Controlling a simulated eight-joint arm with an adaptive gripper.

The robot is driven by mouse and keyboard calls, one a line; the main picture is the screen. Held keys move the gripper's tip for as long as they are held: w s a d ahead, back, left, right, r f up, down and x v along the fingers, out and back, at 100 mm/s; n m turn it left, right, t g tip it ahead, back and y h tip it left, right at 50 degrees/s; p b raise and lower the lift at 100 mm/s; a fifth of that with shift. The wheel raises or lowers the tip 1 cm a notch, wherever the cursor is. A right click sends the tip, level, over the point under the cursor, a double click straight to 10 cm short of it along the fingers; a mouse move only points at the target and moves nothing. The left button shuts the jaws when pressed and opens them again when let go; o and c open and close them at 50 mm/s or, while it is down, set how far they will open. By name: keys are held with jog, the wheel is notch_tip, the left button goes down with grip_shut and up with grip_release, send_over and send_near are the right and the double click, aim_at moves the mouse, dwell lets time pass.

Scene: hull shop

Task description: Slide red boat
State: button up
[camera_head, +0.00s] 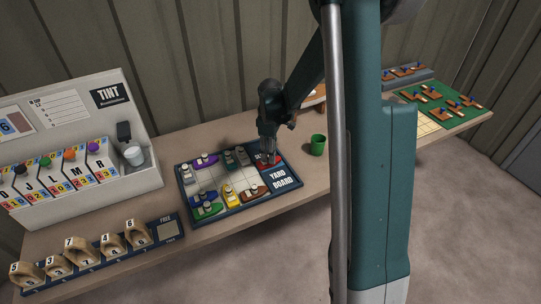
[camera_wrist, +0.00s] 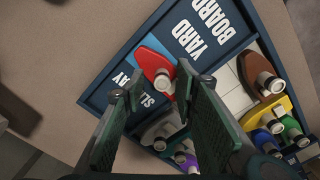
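The red boat (camera_wrist: 150,62) with a pale round funnel lies by the light-blue patch and partly covered "SL…AY" lettering at the yard board's (camera_head: 235,207) edge. In the head view the red boat (camera_head: 270,160) shows only partly under my gripper (camera_head: 267,155). In the wrist view my gripper (camera_wrist: 158,78) is open, its fingertips on either side of the boat's funnel. The right fingertip looks very close to the funnel; I cannot tell whether it touches.
On the board stand a yellow boat (camera_head: 230,194), a brown boat (camera_head: 252,191), a purple boat (camera_head: 205,160) and several others. A green cup (camera_head: 318,145) stands right of the board. A tint cabinet (camera_head: 140,170) stands left, a rack of numbered wooden blocks (camera_head: 110,245) in front.

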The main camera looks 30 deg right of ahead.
notch_tip(320, 180, up, 11)
jog(key=shift+f, duration=0.15)
dwell(0.4)
jog(key=shift+d, duration=0.1)
dwell(0.4)
jog(key=s+a+r+m+t, duration=0.35)
jog(key=s+a+r, duration=0.55)
jog(key=s+r, duration=0.35)
jog(key=s+a+m+t, duration=0.2)
jog(key=s+a, duration=0.1)
jog(key=s, duration=0.6)
jog(key=s+a+r+m+t, duration=0.1)
jog(key=s+a+m, duration=0.2)
jog(key=s, duration=0.5)
jog(key=shift+s+a+t, duration=0.35)
jog(key=shift+a, duration=0.05)
jog(key=shift+m, duration=0.25)
notch_tip(320, 180, down, 12)
jog(key=b, duration=1.2)
